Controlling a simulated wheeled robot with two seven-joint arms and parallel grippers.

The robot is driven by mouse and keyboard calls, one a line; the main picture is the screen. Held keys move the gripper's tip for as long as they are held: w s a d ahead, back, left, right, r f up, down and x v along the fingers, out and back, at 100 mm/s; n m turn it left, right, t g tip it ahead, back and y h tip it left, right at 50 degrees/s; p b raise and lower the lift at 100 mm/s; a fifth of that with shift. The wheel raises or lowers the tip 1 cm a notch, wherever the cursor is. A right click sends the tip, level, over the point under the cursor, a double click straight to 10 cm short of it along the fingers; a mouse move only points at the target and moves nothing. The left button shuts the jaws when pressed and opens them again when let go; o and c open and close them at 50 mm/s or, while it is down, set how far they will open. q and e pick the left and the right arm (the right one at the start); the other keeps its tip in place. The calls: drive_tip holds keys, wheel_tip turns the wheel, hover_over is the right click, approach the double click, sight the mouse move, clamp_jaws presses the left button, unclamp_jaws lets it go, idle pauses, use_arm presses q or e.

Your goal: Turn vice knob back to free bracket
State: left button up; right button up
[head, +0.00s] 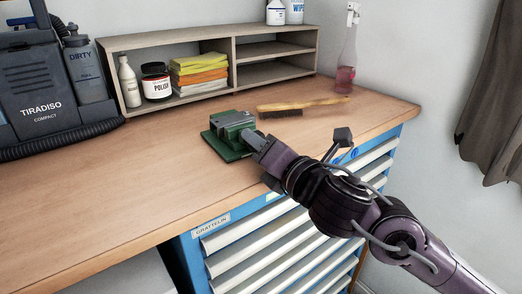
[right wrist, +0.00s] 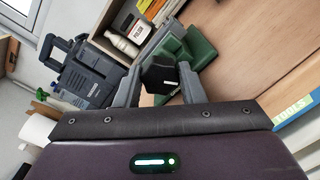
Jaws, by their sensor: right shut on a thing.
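The green vice (head: 228,151) stands on the wooden workbench near its front edge, and its green body also shows in the right wrist view (right wrist: 199,48). Grey metal (head: 234,118) lies across its top; I cannot tell whether this is the bracket or the vice's jaws. My right gripper (head: 258,141) reaches the vice's near right side. In the right wrist view, the black vice knob (right wrist: 160,76) sits between its two grey fingers, and the gripper is shut on it. In the head view the gripper hides the knob. My left gripper is not in view.
A wooden-handled brush (head: 300,105) lies just behind the vice on the right. A shelf (head: 235,65) with bottles and folded cloths stands at the back, with a spray bottle (head: 346,65) beside it. A grey cleaning machine (head: 38,85) stands left. The left front bench is clear.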

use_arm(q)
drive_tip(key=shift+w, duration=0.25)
use_arm(e)
drive_tip(key=shift+f, duration=0.1)
drive_tip(key=o, duration=0.7)
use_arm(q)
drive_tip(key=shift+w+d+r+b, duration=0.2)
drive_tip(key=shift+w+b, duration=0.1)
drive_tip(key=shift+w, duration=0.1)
use_arm(e)
drive_tip(key=v, duration=0.7)
drive_tip(key=shift+s+d, duration=0.2)
drive_tip(key=shift+s, duration=0.15)
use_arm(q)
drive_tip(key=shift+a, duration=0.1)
